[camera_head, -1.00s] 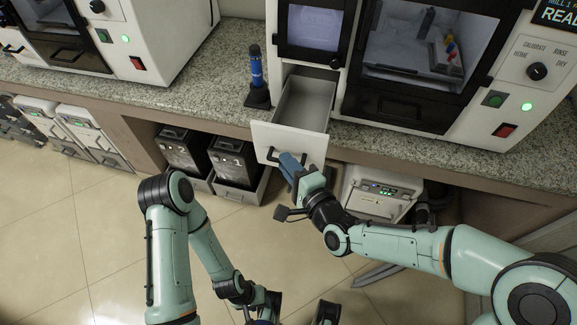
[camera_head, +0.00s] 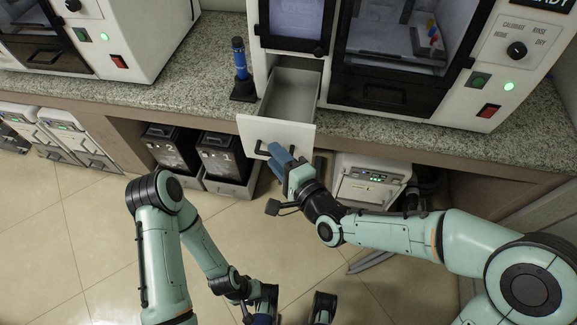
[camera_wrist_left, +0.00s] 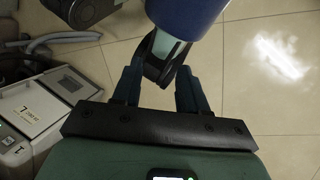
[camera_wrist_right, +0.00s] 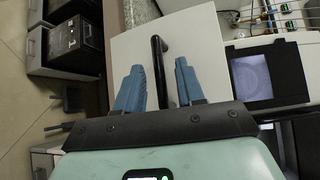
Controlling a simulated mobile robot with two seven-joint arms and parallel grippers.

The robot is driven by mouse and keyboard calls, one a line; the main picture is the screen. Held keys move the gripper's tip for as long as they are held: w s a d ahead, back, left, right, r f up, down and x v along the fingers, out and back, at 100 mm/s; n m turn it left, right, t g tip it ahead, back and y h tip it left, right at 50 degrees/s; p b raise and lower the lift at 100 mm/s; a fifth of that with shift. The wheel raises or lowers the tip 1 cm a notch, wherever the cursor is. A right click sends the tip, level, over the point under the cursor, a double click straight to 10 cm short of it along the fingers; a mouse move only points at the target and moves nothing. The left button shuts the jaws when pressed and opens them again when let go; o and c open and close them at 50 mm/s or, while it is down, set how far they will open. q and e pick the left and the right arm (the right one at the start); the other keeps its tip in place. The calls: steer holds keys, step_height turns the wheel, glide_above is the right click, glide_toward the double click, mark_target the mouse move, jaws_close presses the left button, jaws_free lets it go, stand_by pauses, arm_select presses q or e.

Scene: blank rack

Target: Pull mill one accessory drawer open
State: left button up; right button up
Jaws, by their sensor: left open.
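The white accessory drawer (camera_head: 298,137) sticks out open below the small screen of the mill (camera_head: 400,70) in the head view. Its inside looks empty. The dark bar handle (camera_wrist_right: 158,58) on its front shows in the right wrist view. My right gripper (camera_head: 279,158) is at the drawer front. In the right wrist view its blue fingers (camera_wrist_right: 158,85) are apart, with the handle between them and a gap showing on each side. My left gripper (camera_head: 292,304) is low in the head view, away from the drawer. Its fingers (camera_wrist_left: 157,90) are apart in the left wrist view.
A blue cylinder on a black stand (camera_head: 240,70) stands on the granite counter (camera_head: 190,75) left of the drawer. Dark boxes (camera_head: 222,160) and a white unit (camera_head: 368,180) sit under the counter. A blue rounded part (camera_wrist_left: 185,15) shows beyond my left fingers. Floor at left is clear.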

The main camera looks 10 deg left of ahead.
arm_select(q)
steer(key=w+a+f+t+y+b, duration=0.1)
steer(key=w+a+f+t+b, duration=0.1)
steer(key=w+f+b, duration=0.5)
steer(key=shift+w+a+f+t+b, duration=0.15)
steer(key=shift+a+f+t+b, duration=0.15)
steer(key=shift+a+f, duration=0.15)
arm_select(e)
steer(key=v, duration=1.3)
steer(key=shift+f, duration=0.15)
